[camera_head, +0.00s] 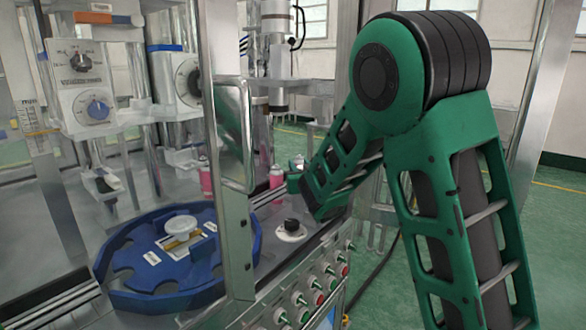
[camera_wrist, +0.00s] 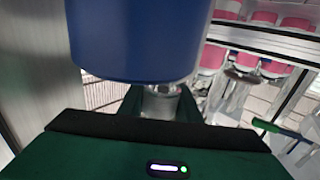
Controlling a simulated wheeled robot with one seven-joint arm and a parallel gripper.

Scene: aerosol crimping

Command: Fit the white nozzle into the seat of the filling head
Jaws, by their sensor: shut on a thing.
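In the wrist view my gripper (camera_wrist: 162,103) is shut on a small pale piece, the white nozzle (camera_wrist: 160,108), which is mostly hidden by a large blue cylinder. The blue cylinder (camera_wrist: 138,40) fills the upper middle, close above and in front of the gripper. I cannot tell whether it touches the nozzle or whether it belongs to the filling head. In the head view my green arm reaches down to the machine's right edge. The seat of the filling head cannot be clearly identified in either view.
A blue star wheel (camera_head: 125,290) lies on the machine deck at left. A metal frame post (camera_head: 236,200) stands between it and my arm. Pink-and-white cans (camera_head: 276,177) stand behind; several show at upper right of the wrist view (camera_wrist: 264,35). Push buttons (camera_head: 299,298) line the front.

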